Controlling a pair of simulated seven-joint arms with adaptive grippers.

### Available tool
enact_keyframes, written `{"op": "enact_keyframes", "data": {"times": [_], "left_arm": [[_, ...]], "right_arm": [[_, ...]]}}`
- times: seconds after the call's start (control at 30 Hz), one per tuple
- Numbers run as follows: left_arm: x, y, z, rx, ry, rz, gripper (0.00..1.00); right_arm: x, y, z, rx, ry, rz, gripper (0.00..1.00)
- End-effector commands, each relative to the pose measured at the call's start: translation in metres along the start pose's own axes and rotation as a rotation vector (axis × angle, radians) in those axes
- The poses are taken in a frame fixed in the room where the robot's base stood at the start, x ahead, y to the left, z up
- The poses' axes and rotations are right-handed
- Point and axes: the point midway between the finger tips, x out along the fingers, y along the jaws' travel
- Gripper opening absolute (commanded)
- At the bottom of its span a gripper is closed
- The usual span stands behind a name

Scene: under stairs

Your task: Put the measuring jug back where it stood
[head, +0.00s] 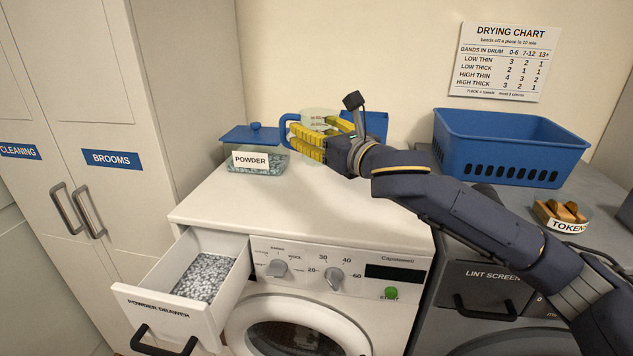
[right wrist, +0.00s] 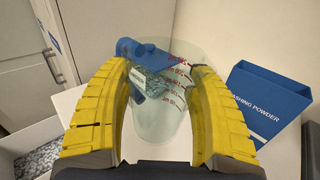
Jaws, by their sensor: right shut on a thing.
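The measuring jug (head: 319,116) is clear, with a blue handle at its left; its lower part is hidden behind my fingers. In the right wrist view the clear jug (right wrist: 160,125) stands between both fingers, with red marks on its wall. My right gripper (head: 328,143) has its yellow fingers shut around the jug, over the back of the white washer top (head: 345,208). I cannot tell whether the jug's base touches the top. My left gripper is not in view.
A powder tub (head: 262,162) with a blue lid stands left of the jug. A blue washing powder box (head: 377,122) is right, behind my gripper. The powder drawer (head: 165,300) is open at front left. A blue basket (head: 500,150) and token holder (head: 545,215) stand on the dryer.

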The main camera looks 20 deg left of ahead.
Motion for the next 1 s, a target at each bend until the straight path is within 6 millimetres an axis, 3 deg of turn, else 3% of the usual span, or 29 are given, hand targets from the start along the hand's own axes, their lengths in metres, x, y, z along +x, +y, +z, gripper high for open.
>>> {"op": "enact_keyframes", "data": {"times": [0.1, 0.3, 0.73, 1.0], "left_arm": [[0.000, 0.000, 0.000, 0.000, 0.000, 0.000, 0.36], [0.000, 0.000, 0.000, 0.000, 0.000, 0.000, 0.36], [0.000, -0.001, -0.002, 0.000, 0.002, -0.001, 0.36], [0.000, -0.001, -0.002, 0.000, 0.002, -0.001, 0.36]], "right_arm": [[0.000, 0.000, -0.028, 0.005, 0.003, 0.001, 0.12], [-0.001, 0.000, -0.059, 0.002, 0.001, 0.000, 0.12], [-0.001, 0.000, -0.084, 0.001, 0.001, 0.000, 0.12], [-0.002, -0.001, -0.113, 0.002, 0.001, 0.000, 0.12]]}}
